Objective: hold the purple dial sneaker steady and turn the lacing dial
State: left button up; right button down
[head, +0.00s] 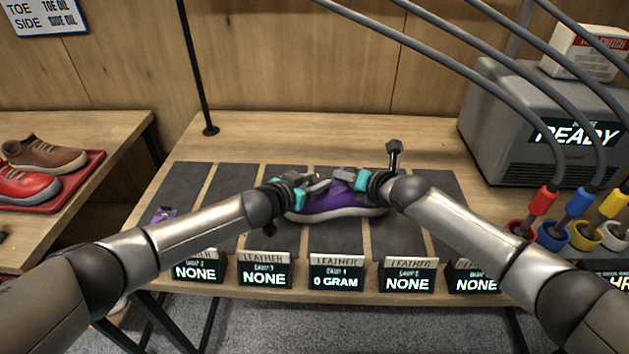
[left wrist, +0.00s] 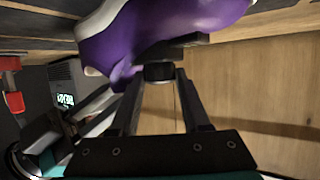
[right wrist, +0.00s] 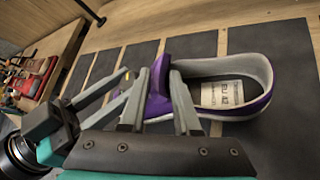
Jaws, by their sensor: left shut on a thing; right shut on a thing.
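The purple sneaker (head: 335,212) with a white sole lies across the dark strips in the middle of the table. My right gripper (head: 347,176) is shut on its upstanding purple tongue; the right wrist view shows the tongue (right wrist: 161,72) between the fingers, with the open collar to the right. My left gripper (head: 320,184) is at the sneaker's front upper, left of the right one. In the left wrist view its fingers close on a small dark piece (left wrist: 159,71) against the purple upper, which looks like the lacing dial. Its rotation cannot be made out.
Several display cards, one a "0 GRAM" card (head: 337,272), line the front edge. A grey machine reading READY (head: 540,120) stands at the right, with cables hanging near coloured cups. A red tray (head: 75,190) of shoes is on the left table. Dark strips beside the sneaker are mostly bare.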

pick_arm(q)
grip_shut()
jog(key=shift+m+g, duration=0.3)
jog(key=shift+f+m+g+h, duration=0.1)
jog(key=shift+m+g+h, duration=0.5)
jog(key=shift+m+h, duration=0.35)
jog(key=shift+w+a+m+g+h, duration=0.2)
jog(key=shift+m+g+h, duration=0.65)
jog(key=shift+g, duration=0.05)
jog(key=o, duration=0.9)
grip_release()
